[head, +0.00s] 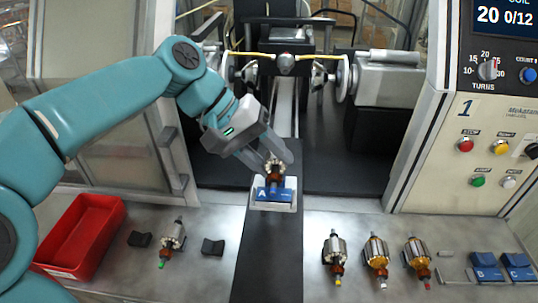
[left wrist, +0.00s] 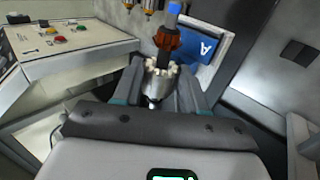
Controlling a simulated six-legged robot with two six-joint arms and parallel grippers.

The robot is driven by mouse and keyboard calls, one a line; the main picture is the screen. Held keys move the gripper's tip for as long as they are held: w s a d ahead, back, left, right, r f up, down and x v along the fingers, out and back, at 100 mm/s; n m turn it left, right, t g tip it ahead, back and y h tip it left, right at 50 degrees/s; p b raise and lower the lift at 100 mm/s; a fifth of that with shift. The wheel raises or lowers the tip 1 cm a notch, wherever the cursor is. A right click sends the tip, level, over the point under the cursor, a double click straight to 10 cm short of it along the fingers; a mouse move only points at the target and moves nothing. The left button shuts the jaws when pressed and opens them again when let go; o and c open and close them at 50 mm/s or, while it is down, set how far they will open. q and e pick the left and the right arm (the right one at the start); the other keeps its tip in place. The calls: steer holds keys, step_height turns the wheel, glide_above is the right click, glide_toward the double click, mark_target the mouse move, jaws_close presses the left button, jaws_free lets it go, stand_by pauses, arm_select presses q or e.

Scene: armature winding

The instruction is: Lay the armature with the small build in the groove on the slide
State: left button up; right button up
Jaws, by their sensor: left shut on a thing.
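My left gripper (head: 272,160) is shut on an armature (head: 274,171), right at the blue block marked A (head: 267,193). The block sits on a pale holder (head: 259,207) on the dark slide (head: 267,262). In the left wrist view, the armature (left wrist: 160,77) is between my fingers (left wrist: 157,88), with a pale toothed core, a copper-brown part and a blue shaft end. Block A (left wrist: 207,45) is just beside its brown part. The groove is hidden by armature and fingers, so I cannot tell whether the armature touches it. My right gripper is not in view.
One green-tipped armature (head: 172,243) lies left of the slide between black rests (head: 212,247). A red tray (head: 81,237) is further left. Armatures (head: 336,257) (head: 376,260) (head: 416,261) and blue blocks (head: 487,265) lie right. The winding machine (head: 286,64) stands behind; a control panel (head: 484,140) is right.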

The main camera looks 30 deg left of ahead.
arm_select(q)
steer(key=shift+f+b, duration=0.6)
steer(key=shift+f, duration=0.55)
steer(key=o, duration=1.2)
steer(key=shift+a+r, duration=0.2)
steer(key=shift+r, duration=0.1)
steer(key=v, duration=0.5)
steer(key=p+v, duration=0.1)
steer(key=v, duration=0.4)
steer(key=p+v, duration=0.1)
steer(key=v, duration=0.5)
steer(key=shift+d+r, duration=0.35)
steer(key=shift+r, duration=0.05)
